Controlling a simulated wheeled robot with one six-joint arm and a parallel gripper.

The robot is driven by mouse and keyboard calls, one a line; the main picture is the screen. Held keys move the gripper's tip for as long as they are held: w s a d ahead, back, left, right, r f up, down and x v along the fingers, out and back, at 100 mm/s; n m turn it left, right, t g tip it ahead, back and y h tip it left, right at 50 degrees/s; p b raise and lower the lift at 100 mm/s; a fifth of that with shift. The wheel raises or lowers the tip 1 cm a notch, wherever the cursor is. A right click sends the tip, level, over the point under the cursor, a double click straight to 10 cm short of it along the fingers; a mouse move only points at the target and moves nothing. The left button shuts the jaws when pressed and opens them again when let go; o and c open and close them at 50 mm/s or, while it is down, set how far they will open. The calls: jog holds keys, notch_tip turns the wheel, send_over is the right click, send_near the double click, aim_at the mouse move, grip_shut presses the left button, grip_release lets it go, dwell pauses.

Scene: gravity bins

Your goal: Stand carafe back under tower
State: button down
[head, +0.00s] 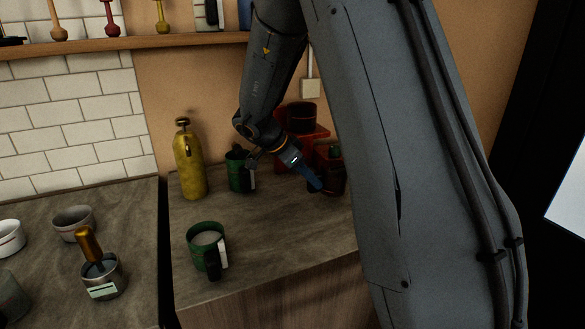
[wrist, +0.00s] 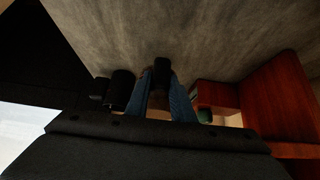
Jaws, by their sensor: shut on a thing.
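In the wrist view my gripper (wrist: 166,96) is shut on a black handle (wrist: 163,72), which I take to be the carafe's. The red tower (head: 309,132) stands just behind the carafe, partly covered by my arm. It also shows at the right of the wrist view (wrist: 280,95). I cannot tell whether the carafe touches the counter.
A green mug (head: 238,172) stands left of my gripper, with a yellow bottle (head: 189,163) beyond it. Another green mug (head: 203,257) stands near the front edge. The counter (head: 275,235) between them is clear. A gap separates the left counter, which holds bowls and a metal pot (head: 103,277).

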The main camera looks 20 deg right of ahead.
jog(key=shift+w+f+p, duration=0.15)
jog(key=shift+w+p, duration=0.65)
jog(key=shift+w, duration=2.1)
jog(key=shift+w+f+p, duration=0.15)
jog(key=shift+w+p, duration=0.7)
jog(key=shift+w, duration=2.05)
jog(key=shift+w+f+p, duration=0.15)
jog(key=shift+w+p, duration=0.65)
jog(key=shift+w, duration=2.1)
jog(key=shift+f, duration=0.3)
jog(key=shift+f, duration=0.1)
jog(key=shift+f, duration=0.55)
jog(key=c, duration=1.5)
grip_release()
jog(key=shift+c, duration=0.2)
jog(key=shift+r, duration=0.15)
